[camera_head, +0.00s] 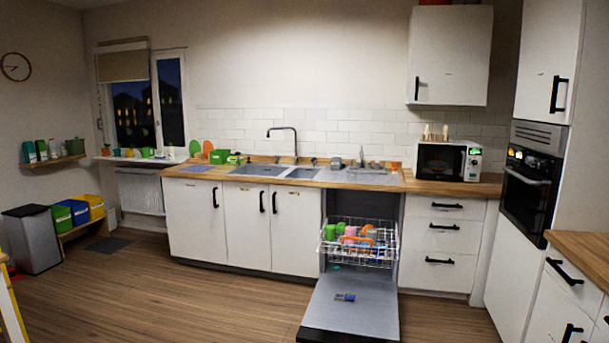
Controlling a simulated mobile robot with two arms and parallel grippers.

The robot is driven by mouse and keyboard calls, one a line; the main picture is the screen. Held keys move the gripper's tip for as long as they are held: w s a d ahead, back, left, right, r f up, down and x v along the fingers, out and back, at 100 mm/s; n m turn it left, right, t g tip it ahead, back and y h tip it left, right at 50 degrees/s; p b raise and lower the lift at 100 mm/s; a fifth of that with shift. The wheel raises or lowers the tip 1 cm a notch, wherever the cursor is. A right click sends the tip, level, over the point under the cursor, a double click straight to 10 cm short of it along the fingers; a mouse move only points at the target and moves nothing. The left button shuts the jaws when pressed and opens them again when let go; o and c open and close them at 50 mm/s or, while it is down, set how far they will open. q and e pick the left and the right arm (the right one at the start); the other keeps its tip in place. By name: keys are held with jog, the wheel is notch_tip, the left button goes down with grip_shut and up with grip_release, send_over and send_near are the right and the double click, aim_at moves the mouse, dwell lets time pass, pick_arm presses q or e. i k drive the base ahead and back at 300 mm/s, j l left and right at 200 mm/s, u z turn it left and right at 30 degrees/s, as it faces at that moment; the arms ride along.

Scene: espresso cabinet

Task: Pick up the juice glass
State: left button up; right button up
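I cannot make out a juice glass for certain; the items are small from here. The open dishwasher's pulled-out rack (358,255) holds several coloured cups or dishes, green, pink and orange among them. A small blue object (345,297) lies on the lowered dishwasher door (340,318). Small items, too small to name, stand around the sink (262,170) on the wooden counter (325,180). Neither of my grippers is in view.
The lowered dishwasher door juts into the floor space. A microwave (441,162) stands on the counter at right, near a tall oven cabinet (531,175). A bin (32,240) and coloured boxes (77,211) are at left. The wooden floor (190,295) is clear in front.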

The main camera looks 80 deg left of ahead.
aim_at(353, 170)
jog(key=u, duration=2.45)
jog(key=i+j+u, duration=0.25)
jog(key=i+u, duration=0.25)
jog(key=i, duration=0.2)
jog(key=i+u, duration=0.5)
jog(key=i, duration=0.75)
jog(key=i+j+z, duration=0.1)
jog(key=i, duration=0.45)
jog(key=i+j, duration=0.15)
jog(key=i, duration=0.35)
jog(key=i+j+z, duration=0.1)
jog(key=i, duration=0.4)
jog(key=i+j, duration=0.15)
jog(key=i, duration=0.35)
jog(key=i+j, duration=0.15)
jog(key=i, duration=0.35)
jog(key=i+l+z, duration=0.15)
jog(key=z, duration=0.3)
jog(key=i+z, duration=0.7)
jog(key=z, duration=0.2)
jog(key=i+j+z, duration=0.2)
jog(key=z, duration=0.3)
jog(key=i+j+z, duration=0.25)
jog(key=z, duration=0.2)
